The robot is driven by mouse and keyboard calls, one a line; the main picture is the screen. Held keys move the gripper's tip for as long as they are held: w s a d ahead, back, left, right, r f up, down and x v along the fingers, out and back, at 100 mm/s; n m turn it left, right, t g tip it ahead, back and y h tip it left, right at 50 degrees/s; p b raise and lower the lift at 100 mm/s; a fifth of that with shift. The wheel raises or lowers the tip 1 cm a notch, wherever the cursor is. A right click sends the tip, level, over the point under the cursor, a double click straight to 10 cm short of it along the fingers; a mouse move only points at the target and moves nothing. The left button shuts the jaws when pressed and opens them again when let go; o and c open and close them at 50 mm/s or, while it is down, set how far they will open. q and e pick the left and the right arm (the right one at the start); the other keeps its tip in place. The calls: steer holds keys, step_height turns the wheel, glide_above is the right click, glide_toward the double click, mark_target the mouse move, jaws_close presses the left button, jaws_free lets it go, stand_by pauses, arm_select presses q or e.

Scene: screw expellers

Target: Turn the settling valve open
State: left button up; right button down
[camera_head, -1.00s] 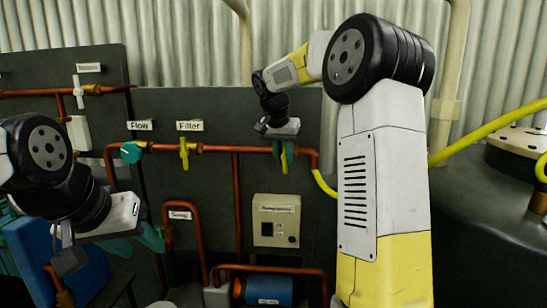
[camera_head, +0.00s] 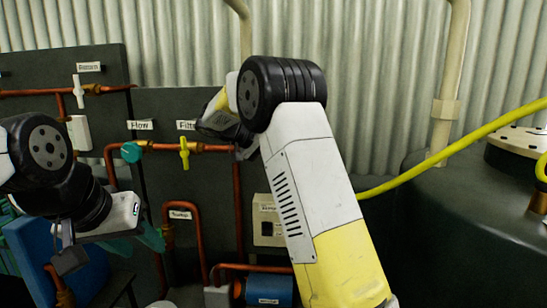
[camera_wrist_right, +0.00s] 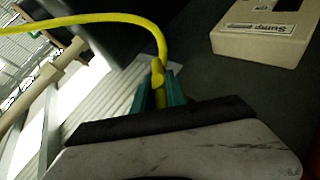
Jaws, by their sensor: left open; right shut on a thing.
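My right gripper (camera_wrist_right: 158,92) shows in the right wrist view, its teal fingers shut on a yellow handle (camera_wrist_right: 158,84). A yellow hose passes right at the handle, so the boundary between them is unclear. In the head view my right arm hides that gripper and the valve it holds. My left gripper (camera_head: 135,238) is open at the lower left of the head view, away from the labelled valves. I cannot read a settling label on any valve.
A teal valve (camera_head: 131,152) labelled Flow and a yellow valve (camera_head: 184,152) labelled Filter sit on copper pipes. A white valve (camera_head: 79,92) is at upper left. A blue cylinder (camera_head: 269,290) lies below. The yellow hose (camera_head: 450,150) crosses to a dark tank (camera_head: 450,215) at right.

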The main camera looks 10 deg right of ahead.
steer(key=n+h, duration=0.1)
steer(key=h, duration=0.3)
steer(key=shift+r, duration=0.1)
steer(key=shift+n+h, duration=0.6)
steer(key=shift+h, duration=1)
steer(key=c, duration=1.4)
jaws_free()
